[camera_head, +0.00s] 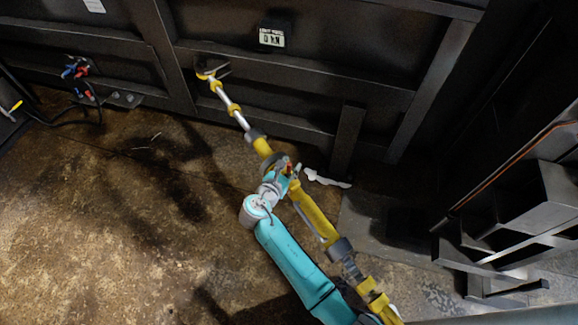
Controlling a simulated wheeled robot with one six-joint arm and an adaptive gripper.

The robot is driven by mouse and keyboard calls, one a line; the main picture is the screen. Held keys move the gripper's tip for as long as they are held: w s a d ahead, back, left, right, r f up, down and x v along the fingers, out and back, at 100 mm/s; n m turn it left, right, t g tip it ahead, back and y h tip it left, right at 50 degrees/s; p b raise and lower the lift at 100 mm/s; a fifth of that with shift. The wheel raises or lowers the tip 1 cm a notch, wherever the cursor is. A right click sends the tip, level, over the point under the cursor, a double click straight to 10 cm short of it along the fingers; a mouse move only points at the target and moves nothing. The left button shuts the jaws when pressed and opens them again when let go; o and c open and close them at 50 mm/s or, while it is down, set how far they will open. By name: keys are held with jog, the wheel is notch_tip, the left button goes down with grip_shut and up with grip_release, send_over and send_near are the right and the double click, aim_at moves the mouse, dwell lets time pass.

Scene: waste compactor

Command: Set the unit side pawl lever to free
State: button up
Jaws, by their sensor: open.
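A long yellow and silver ratchet bar (315,212) runs diagonally from a hook on the dark wall at the upper left to the lower right. My teal arm reaches up beside it from the bottom. My gripper (284,166) is open at the ratchet section in the middle of the bar. Its fingers are small and overlap the dark ratchet housing, so I cannot tell whether they touch it. A small red part shows there. The pawl lever is too small and too covered to make out, and its setting cannot be read.
The dark ribbed steel wall (310,95) stands behind the bar, with a small labelled box (272,36) on it. Red and blue hose couplings (76,71) are at the left. Dark steel framework (520,205) stands at the right. The stained floor (110,235) at the left is open.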

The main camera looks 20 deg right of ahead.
jog(key=v, duration=1.2)
jog(key=shift+w+a, duration=0.1)
